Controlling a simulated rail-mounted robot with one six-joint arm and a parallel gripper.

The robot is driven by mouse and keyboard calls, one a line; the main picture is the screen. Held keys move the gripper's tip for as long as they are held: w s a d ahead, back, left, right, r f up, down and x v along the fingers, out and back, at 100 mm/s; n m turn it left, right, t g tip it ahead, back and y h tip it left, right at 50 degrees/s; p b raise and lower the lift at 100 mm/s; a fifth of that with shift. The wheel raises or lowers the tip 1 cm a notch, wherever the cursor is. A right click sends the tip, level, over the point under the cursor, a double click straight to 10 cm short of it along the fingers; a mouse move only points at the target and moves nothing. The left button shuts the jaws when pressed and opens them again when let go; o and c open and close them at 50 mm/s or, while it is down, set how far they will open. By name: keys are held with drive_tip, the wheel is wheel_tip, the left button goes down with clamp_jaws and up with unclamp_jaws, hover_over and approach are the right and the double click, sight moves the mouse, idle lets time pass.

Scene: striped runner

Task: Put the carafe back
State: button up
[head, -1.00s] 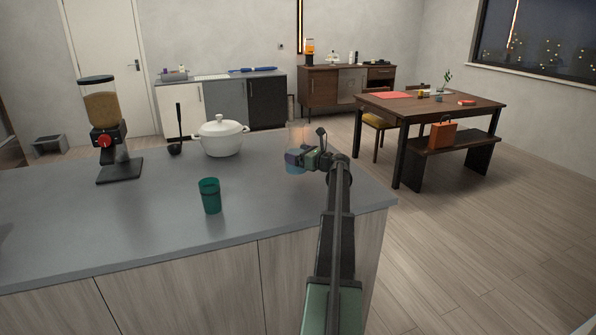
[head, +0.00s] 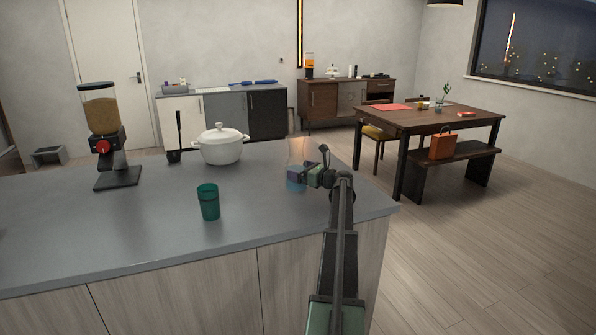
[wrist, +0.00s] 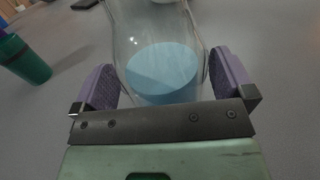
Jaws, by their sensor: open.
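The carafe (head: 297,152) is clear glass with blue liquid low inside, standing on the grey counter near its right end. It also shows in the wrist view (wrist: 160,38), where its blue liquid is plain. My gripper (head: 305,176) is at the carafe, its two purple fingers (wrist: 163,82) on either side of the glass. The fingers are open, with a small gap seeming to show beside the glass; whether either one touches it I cannot tell. The carafe's upper part is cut off in the wrist view.
A teal cup (head: 208,202) stands on the counter (head: 120,235) left of the carafe. A white lidded pot (head: 221,148), a black ladle on a stand (head: 178,140) and a grain dispenser (head: 103,130) stand farther left. The counter between cup and carafe is clear.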

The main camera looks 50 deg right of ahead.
drive_tip(key=s, duration=1)
drive_tip(key=shift+s+d, duration=0.15)
drive_tip(key=shift+s, duration=0.25)
